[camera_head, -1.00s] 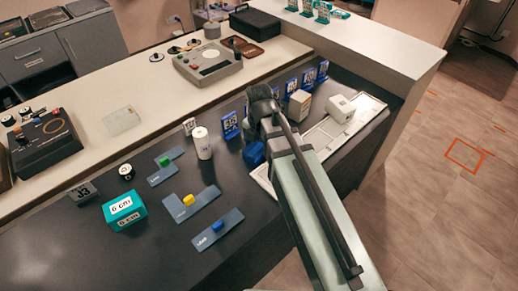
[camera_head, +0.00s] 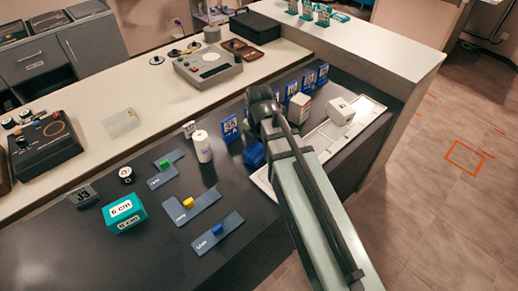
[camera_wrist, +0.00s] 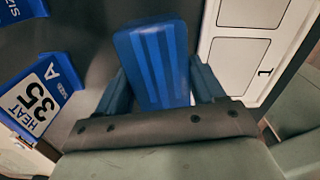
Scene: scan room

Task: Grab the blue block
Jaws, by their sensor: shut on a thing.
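A ribbed blue block (camera_wrist: 152,50) stands out large in the wrist view, between the two dark blue fingers of my gripper (camera_wrist: 160,84). The fingers are shut on its sides. In the head view, a blue shape (camera_head: 254,155) shows just left of my arm's end, low over the dark counter; my arm partly hides this area. I cannot tell there whether the block touches the counter.
A white tray (camera_head: 262,181) lies partly behind my arm, with white boxes (camera_head: 340,111) near it. Blue number signs (camera_head: 230,129) stand behind. A white cylinder (camera_head: 203,146), a teal box (camera_head: 124,212) and flat blue plates (camera_head: 218,243) with small colored pieces are to the left.

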